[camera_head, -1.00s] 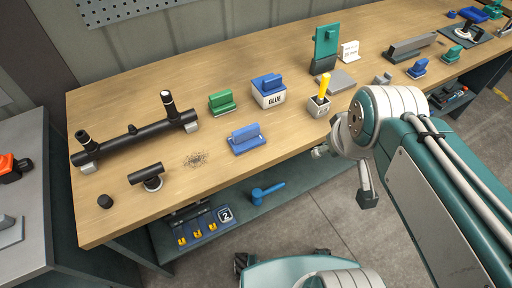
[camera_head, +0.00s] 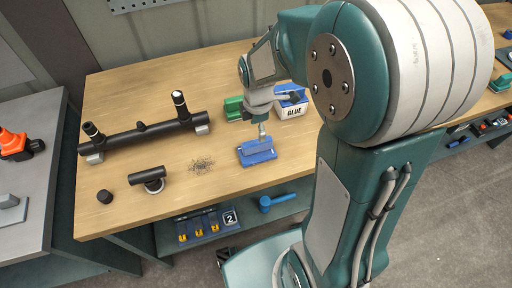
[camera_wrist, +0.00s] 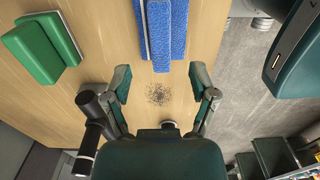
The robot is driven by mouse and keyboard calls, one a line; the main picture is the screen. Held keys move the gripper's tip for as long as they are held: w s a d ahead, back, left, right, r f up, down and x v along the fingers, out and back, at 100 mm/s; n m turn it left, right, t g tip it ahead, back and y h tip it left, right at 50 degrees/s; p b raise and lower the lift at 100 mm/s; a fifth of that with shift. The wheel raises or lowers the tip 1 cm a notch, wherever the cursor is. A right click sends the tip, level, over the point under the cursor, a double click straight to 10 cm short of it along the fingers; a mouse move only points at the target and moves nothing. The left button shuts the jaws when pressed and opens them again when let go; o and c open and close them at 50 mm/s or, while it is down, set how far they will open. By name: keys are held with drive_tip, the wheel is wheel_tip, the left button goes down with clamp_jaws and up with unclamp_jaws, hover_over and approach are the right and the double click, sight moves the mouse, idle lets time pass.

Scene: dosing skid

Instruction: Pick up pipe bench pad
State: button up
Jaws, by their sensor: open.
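A blue pad with a raised grip (camera_head: 257,154) lies on the wooden bench, right of a patch of dark specks. In the wrist view the blue pad (camera_wrist: 163,38) is at the top centre, beyond the fingertips and between their lines. My gripper (camera_wrist: 160,82) is open and empty. In the head view my gripper (camera_head: 262,130) points down at the pad, and its finger overlaps the pad's back edge; I cannot tell if they touch. A similar green pad (camera_head: 233,108) lies behind; it shows at the wrist view's upper left (camera_wrist: 42,48).
A black pipe assembly (camera_head: 145,133), a short black tee (camera_head: 148,177) and a black cap (camera_head: 104,196) lie to the left. A lower shelf holds a blue tool (camera_head: 278,202).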

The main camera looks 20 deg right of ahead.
sight(257, 141)
wheel_tip(257, 141, down, 7)
drive_tip(key=shift+f, duration=0.15)
drive_tip(key=shift+a+f, duration=0.1)
drive_tip(key=shift+f, duration=0.15)
clamp_jaws()
